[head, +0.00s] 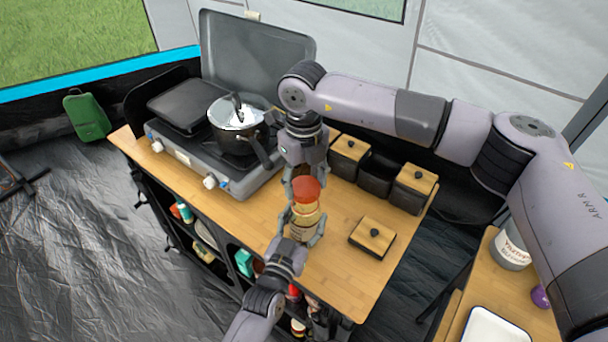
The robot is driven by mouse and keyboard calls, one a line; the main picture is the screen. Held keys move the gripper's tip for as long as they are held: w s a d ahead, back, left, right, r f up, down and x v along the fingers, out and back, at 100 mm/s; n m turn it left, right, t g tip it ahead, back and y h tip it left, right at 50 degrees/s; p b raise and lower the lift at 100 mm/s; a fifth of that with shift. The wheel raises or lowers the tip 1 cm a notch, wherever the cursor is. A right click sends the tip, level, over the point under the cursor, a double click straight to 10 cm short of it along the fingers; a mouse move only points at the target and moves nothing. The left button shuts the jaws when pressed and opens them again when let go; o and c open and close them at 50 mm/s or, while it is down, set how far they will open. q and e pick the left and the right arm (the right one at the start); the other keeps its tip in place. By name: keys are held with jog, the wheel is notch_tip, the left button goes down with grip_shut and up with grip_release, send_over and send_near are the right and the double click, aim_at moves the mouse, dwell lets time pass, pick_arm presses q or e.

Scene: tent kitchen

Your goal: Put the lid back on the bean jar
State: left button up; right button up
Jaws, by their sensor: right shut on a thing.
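A small jar (304,218) with a pale label stands upright near the middle of the wooden counter. A red-orange lid (306,190) is at its top. Whether the lid sits on the rim or just above it, I cannot tell. My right gripper (304,186) comes down from above and is shut on the lid. My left gripper (299,236) reaches in from the front, with its fingers on either side of the jar's lower part. Whether those fingers press on the jar is not clear.
A camping stove (215,170) with a pot (236,125) is at the left. Dark canisters (376,176) stand at the back right, the middle one open. A square wooden lid (372,238) lies on the counter (345,285), right of the jar. The counter's front right is clear.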

aim_at(305, 219)
dwell(0.5)
jog(key=shift+f, duration=0.85)
jog(key=shift+f, duration=0.55)
